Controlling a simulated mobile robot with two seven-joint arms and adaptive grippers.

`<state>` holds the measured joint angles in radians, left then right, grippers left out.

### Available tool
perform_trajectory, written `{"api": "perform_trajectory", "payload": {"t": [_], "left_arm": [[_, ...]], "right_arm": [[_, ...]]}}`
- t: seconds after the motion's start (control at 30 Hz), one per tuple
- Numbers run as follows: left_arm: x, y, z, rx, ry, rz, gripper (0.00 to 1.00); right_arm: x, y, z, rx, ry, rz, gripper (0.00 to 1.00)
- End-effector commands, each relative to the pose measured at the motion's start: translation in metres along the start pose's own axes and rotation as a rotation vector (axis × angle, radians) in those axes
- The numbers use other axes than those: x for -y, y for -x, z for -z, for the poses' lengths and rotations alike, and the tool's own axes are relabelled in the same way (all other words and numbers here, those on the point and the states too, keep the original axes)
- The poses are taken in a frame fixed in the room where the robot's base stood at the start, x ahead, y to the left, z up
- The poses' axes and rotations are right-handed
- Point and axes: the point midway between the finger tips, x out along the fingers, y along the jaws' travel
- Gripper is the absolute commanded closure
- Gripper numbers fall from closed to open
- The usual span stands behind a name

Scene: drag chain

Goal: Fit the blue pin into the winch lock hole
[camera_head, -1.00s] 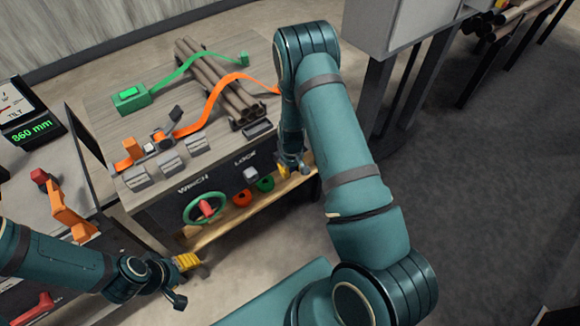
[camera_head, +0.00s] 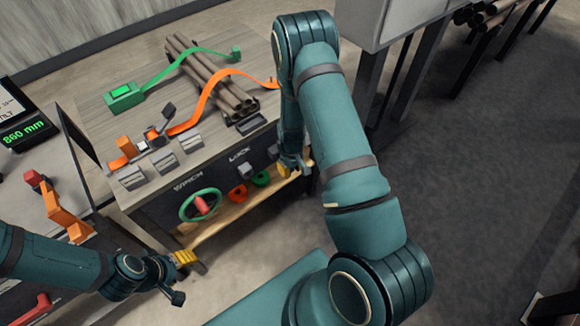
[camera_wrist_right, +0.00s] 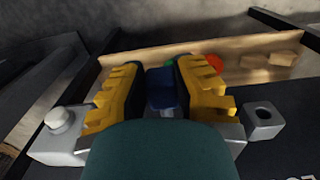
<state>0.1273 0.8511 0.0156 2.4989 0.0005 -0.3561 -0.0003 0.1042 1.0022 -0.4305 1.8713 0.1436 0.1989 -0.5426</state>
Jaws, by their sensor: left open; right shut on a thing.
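The blue pin (camera_wrist_right: 162,90) stands between the yellow fingers of my right gripper (camera_wrist_right: 162,88), which is shut on it. In the head view my right gripper (camera_head: 291,163) is at the bench's front right corner, right of the lock block (camera_head: 245,170) below the LOCK label; the pin is not discernible there. In the right wrist view a grey block with a dark square hole (camera_wrist_right: 263,120), apparently the lock hole, sits right of the fingers, apart from the pin. My left gripper (camera_head: 186,258) is open and empty, low in front of the bench.
The green winch wheel (camera_head: 200,205) with a red hub is left of the lock. Red and green round parts (camera_head: 238,193) sit below it by a wooden shelf. A grey block with a round knob (camera_wrist_right: 60,121) is left of my right fingers. Pipes (camera_head: 212,78) and straps lie on the bench.

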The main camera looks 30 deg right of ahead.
Motion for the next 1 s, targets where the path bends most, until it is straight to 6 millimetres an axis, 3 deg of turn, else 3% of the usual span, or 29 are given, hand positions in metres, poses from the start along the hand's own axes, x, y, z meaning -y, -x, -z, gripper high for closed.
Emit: {"api": "perform_trajectory", "payload": {"t": [0.47, 1.0], "left_arm": [[0.0, 0.001, 0.0, 0.0, 0.0, 0.0, 0.43], [-0.001, 0.003, 0.0, 0.0, 0.0, 0.0, 0.43]], "right_arm": [[0.0, 0.0, -0.003, -0.001, 0.0, 0.0, 1.0], [0.0, 0.0, -0.032, -0.001, -0.001, 0.0, 1.0]]}}
